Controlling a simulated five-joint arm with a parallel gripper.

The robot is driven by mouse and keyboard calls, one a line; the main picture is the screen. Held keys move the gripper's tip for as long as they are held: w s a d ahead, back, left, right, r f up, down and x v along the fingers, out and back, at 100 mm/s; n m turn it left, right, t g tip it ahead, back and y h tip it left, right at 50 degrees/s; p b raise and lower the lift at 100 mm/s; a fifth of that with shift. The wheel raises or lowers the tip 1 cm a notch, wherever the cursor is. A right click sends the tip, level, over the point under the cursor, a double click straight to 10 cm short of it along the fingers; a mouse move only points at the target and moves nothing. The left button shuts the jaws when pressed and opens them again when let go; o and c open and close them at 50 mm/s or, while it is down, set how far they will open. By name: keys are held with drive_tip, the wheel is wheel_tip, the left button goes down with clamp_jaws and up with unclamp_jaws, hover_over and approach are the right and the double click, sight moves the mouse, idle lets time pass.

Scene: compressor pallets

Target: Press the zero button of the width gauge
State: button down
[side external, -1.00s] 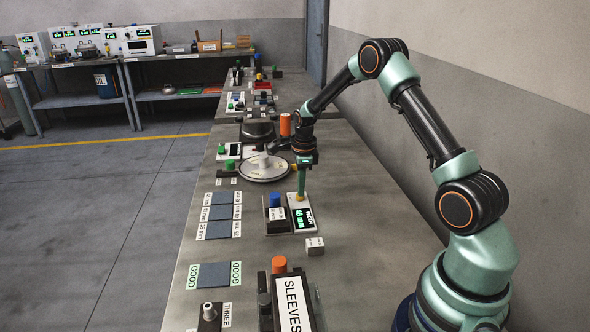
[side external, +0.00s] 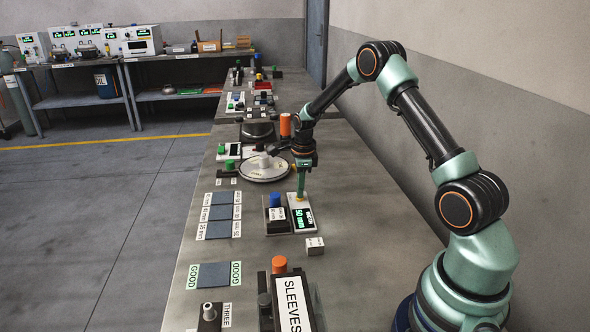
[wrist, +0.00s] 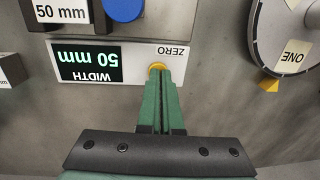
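The width gauge (side external: 303,219) is a pale box with a dark display on the bench, and it shows upside down in the wrist view (wrist: 135,62). Its display reads 50 mm. The yellow round zero button (wrist: 156,67) sits beside the word ZERO. My gripper (wrist: 160,80) has its green fingers together, with nothing seen between them. The fingertips are at the button and cover part of it; contact looks likely but I cannot be sure. In the side view my gripper (side external: 300,193) points straight down onto the button end of the gauge.
A dark holder with a blue knob (side external: 275,199) and a 50 mm label (wrist: 60,12) stands beside the gauge. A round dial plate (side external: 265,170) with a label ONE is close behind. A small pale block (side external: 315,245) lies nearer. The SLEEVES box (side external: 292,302) is in front.

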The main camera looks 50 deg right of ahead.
wheel_tip(320, 180, up, 14)
drive_tip(key=s, duration=0.1)
drive_tip(key=shift+f, duration=0.25)
idle(0.5)
wheel_tip(320, 180, up, 6)
drive_tip(key=n+t, duration=0.1)
drive_tip(key=n, duration=0.5)
hover_over(297, 213)
drive_tip(key=s+a+r+n+t, duration=0.1)
drive_tip(key=s+a+r+n, duration=0.3)
drive_tip(key=a+n, duration=0.25)
drive_tip(key=s+a+n+t, duration=0.2)
drive_tip(key=s+a+n, duration=0.6)
drive_tip(key=n, duration=0.6)
drive_tip(key=s, duration=0.2)
drive_tip(key=shift+s+f+t, duration=0.2)
drive_tip(key=shift+s+t, duration=0.1)
drive_tip(key=shift+s, duration=0.1)
drive_tip(key=shift+a+n, duration=0.1)
drive_tip(key=shift+n, duration=0.15)
